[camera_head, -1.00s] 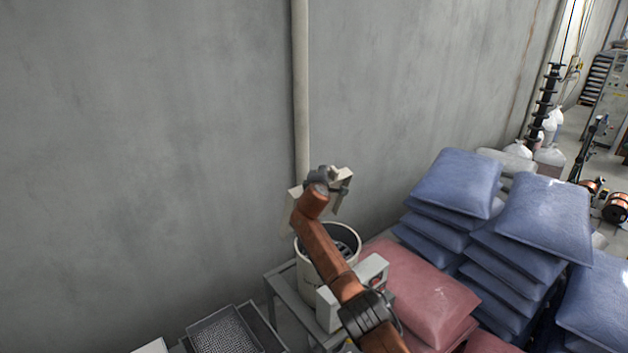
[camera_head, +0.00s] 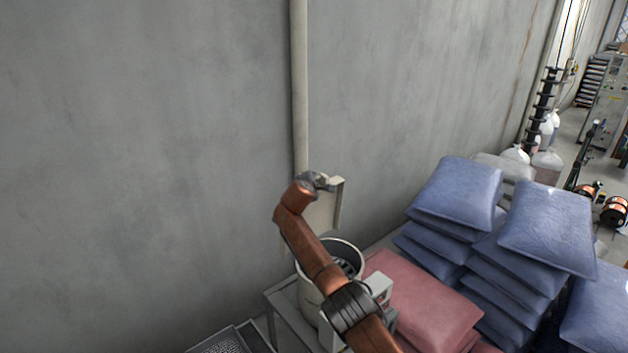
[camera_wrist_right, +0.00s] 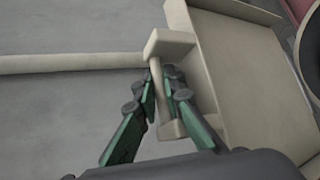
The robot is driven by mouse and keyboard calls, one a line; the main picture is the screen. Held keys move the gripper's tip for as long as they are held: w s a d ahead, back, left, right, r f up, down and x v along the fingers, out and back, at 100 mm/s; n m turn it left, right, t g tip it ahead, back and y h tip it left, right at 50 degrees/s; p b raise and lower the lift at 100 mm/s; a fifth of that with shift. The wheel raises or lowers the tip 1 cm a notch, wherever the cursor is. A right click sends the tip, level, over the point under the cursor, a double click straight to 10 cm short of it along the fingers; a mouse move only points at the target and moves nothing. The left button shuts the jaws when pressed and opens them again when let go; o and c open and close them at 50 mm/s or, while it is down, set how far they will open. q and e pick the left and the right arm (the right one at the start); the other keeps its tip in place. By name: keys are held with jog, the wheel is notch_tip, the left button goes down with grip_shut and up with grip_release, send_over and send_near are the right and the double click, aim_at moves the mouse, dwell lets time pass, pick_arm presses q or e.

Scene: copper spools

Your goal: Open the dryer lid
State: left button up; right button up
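The dryer is a pale round drum (camera_head: 347,243) on a stand in the head view, its top open onto a dark interior. Its beige lid (camera_head: 325,213) stands raised, nearly upright, behind the drum by the wall, partly hidden by my right arm. My right gripper (camera_head: 320,181) is at the lid's upper part. In the right wrist view, the lid panel (camera_wrist_right: 250,70) fills the right side. The green-sided fingers of my right gripper (camera_wrist_right: 162,88) lie on both sides of the lid's handle (camera_wrist_right: 170,46) and appear closed on it. My left gripper is not in view.
A grey wall with a vertical pipe (camera_head: 299,90) is close behind the dryer. Red sacks (camera_head: 425,295) and stacked blue sacks (camera_head: 460,190) crowd its right side. A grey tray (camera_head: 222,343) lies at the lower left.

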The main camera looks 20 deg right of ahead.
jog(key=o, duration=0.5)
jog(key=shift+d+r, duration=0.1)
jog(key=shift+c, duration=0.2)
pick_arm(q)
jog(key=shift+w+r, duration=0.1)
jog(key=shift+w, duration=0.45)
pick_arm(e)
jog(key=v, duration=1.2)
jog(key=shift+w, duration=0.15)
